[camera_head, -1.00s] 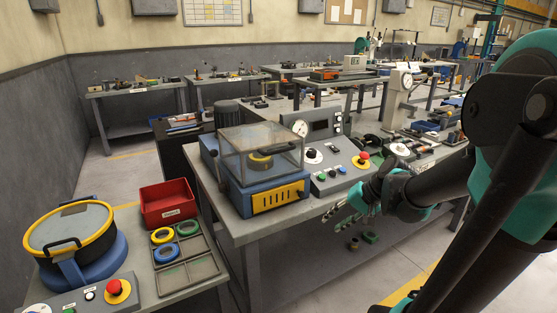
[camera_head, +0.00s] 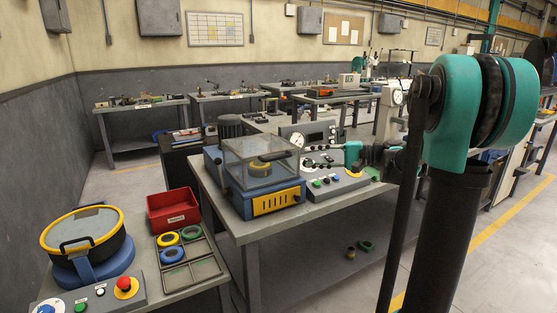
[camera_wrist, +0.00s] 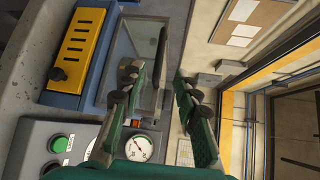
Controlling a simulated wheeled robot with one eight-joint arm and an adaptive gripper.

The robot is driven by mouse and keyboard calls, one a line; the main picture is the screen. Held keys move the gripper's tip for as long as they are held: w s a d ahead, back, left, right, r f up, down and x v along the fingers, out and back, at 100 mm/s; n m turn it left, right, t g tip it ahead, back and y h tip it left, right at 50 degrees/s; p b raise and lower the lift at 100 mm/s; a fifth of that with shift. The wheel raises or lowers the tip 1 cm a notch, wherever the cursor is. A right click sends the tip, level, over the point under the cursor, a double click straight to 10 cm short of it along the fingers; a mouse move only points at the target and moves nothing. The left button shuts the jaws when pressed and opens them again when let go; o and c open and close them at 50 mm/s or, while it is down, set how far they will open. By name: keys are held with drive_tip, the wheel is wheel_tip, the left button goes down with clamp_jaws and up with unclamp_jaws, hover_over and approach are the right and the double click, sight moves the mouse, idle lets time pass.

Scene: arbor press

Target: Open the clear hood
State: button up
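The clear hood (camera_head: 240,153) is a transparent box with a grey frame, shut down on a blue machine with a yellow front panel (camera_head: 276,201). A yellow and black round part shows inside it. A black bar handle (camera_head: 283,155) runs along the hood; in the wrist view the handle (camera_wrist: 161,50) stands beyond the fingertips, on the edge of the hood (camera_wrist: 134,55). My gripper (camera_head: 322,159) is right of the hood, above the control panel. In the wrist view my gripper (camera_wrist: 160,80) has its green fingers apart with nothing between them, short of the handle.
A control panel (camera_head: 345,183) with a gauge, buttons and a red stop knob adjoins the hood on the right. A red bin (camera_head: 172,209), coloured rings in a tray (camera_head: 204,270) and a round yellow-rimmed lidded machine (camera_head: 85,245) stand on the left bench.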

sight(281, 158)
drive_tip(key=x, duration=1.2)
drive_tip(key=shift+w, duration=0.1)
drive_tip(key=shift+c, duration=0.3)
clamp_jaws()
